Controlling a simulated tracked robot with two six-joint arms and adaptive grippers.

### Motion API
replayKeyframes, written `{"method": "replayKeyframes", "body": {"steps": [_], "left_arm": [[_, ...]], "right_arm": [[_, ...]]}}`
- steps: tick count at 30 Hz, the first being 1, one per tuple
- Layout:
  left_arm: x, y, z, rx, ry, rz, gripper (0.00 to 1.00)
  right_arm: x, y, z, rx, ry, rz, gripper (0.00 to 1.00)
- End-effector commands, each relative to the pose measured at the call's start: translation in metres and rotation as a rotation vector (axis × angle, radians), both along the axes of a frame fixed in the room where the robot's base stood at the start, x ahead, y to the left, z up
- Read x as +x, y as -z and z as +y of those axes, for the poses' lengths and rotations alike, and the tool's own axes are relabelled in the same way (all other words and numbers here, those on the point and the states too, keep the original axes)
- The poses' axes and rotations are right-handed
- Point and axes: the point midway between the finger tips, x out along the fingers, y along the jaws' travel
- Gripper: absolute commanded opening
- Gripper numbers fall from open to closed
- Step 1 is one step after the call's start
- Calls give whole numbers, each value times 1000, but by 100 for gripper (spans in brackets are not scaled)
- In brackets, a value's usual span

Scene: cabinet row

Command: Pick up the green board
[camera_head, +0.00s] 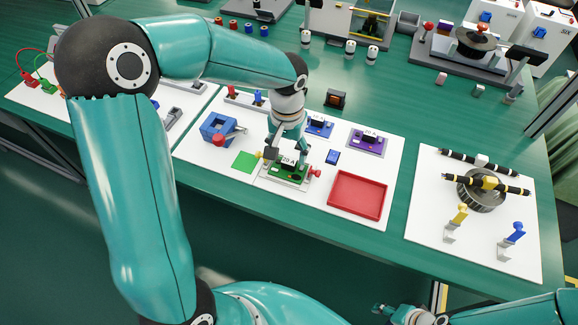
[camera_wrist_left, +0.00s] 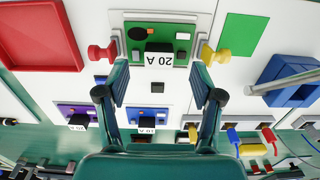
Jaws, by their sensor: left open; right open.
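The green board (camera_head: 299,177) carries a black part labelled 20 A and lies in a fixture on the white panel, between a red and a yellow knob. It shows at the top of the left wrist view (camera_wrist_left: 160,29), between the red knob (camera_wrist_left: 102,53) and yellow knob (camera_wrist_left: 217,54). My left gripper (camera_wrist_left: 160,85) is open and empty, its fingers apart with the board beyond them. In the head view the left gripper (camera_head: 283,147) hangs just above and behind the board, partly hiding it. My right gripper (camera_head: 385,310) is open at the bottom right, far from the board.
A flat green square (camera_head: 245,161) lies left of the board and a red tray (camera_head: 357,194) right of it. A blue block (camera_head: 218,127), a blue board (camera_head: 320,127) and a purple board (camera_head: 368,141) stand behind. Another white panel on the right holds a round metal part (camera_head: 481,194).

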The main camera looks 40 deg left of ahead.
Motion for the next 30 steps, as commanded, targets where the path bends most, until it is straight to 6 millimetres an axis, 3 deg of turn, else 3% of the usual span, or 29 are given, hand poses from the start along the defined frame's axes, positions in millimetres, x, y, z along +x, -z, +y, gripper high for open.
{"method": "replayKeyframes", "body": {"steps": [5, 13, 22, 30], "left_arm": [[1, 12, 0, 1, 2, 2, 67], [2, 48, -1, 0, 1, 3, 67], [3, 53, -1, 0, 2, -1, 67], [3, 53, -1, 0, 2, -1, 23]], "right_arm": [[0, -1, 0, 0, 0, 0, 45], [0, -3, 0, 0, 0, 0, 45], [0, -2, 0, 0, 0, 0, 45], [0, -2, 0, 0, 0, 0, 45]]}}
